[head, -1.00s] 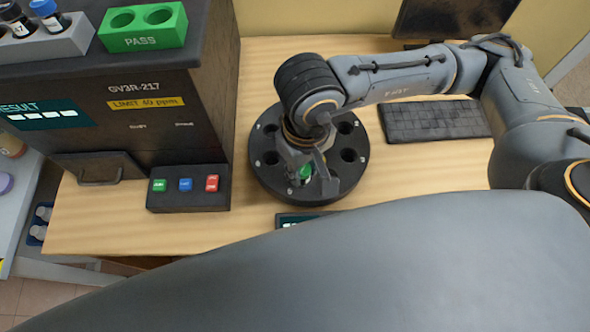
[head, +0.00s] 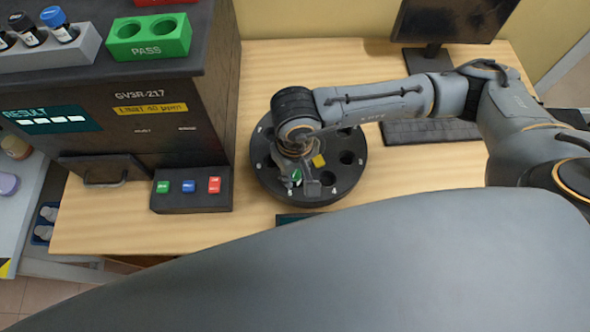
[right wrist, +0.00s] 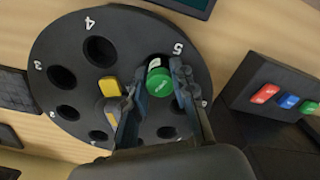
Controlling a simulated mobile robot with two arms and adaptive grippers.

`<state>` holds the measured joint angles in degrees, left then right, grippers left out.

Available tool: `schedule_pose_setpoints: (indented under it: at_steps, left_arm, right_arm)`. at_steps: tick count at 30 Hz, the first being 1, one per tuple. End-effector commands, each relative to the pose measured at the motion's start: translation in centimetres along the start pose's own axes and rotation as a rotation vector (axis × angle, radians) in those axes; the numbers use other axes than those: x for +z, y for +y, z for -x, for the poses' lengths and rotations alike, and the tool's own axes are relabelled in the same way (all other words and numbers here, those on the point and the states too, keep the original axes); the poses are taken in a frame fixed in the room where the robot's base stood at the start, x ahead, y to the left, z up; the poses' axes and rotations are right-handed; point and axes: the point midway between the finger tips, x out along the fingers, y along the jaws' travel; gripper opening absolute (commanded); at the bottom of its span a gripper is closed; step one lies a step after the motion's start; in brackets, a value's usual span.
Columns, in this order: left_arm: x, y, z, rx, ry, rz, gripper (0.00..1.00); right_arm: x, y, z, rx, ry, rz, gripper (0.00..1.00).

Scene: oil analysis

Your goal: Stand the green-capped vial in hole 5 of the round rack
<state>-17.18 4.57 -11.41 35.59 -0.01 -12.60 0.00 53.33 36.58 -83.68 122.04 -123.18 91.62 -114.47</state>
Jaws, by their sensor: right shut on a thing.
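The black round rack (head: 262,178) stands on the wooden table; the right wrist view shows its rim (right wrist: 45,42) with numbers 3, 4 and 5 beside holes. The green-capped vial (right wrist: 159,80) is between the fingers of my right gripper (right wrist: 156,86), which is shut on it. Its cap also shows in the head view (head: 296,175) at the rack's near side. In the right wrist view the cap covers most of the hole by number 5. My left gripper is not in view.
A small yellow block (right wrist: 109,88) is near the rack's middle, close to one finger. A dark machine (head: 150,120) with a button box (head: 191,203) stands left of the rack. A keyboard (head: 437,132) and monitor (head: 443,22) are behind my right arm.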

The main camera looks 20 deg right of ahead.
Motion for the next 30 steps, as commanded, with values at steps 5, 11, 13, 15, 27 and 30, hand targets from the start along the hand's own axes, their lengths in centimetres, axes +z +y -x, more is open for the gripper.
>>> schedule_pose_setpoints:
  at_steps: [5, 11, 13, 15, 27, 30]
  left_arm:
    - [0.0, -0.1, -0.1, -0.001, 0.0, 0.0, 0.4]
    - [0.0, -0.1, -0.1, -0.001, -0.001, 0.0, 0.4]
    - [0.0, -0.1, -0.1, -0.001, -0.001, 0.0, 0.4]
    - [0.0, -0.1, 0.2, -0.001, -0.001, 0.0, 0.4]
    - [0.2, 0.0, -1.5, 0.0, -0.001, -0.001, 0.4]
    - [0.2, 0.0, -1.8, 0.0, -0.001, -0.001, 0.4]
  right_arm:
    - [0.0, 0.0, -0.1, 0.0, 0.0, -0.001, 0.48]
    - [0.0, 0.0, -0.1, 0.0, 0.0, -0.001, 0.48]
    - [0.0, 0.0, 0.0, 0.0, 0.0, -0.001, 0.48]
    - [0.0, 0.0, 0.2, 0.0, 0.0, -0.001, 0.48]
    - [-0.2, 0.0, 7.2, 0.001, 0.009, 0.002, 0.48]
    - [-0.1, 0.0, 9.1, 0.001, 0.006, 0.001, 0.48]
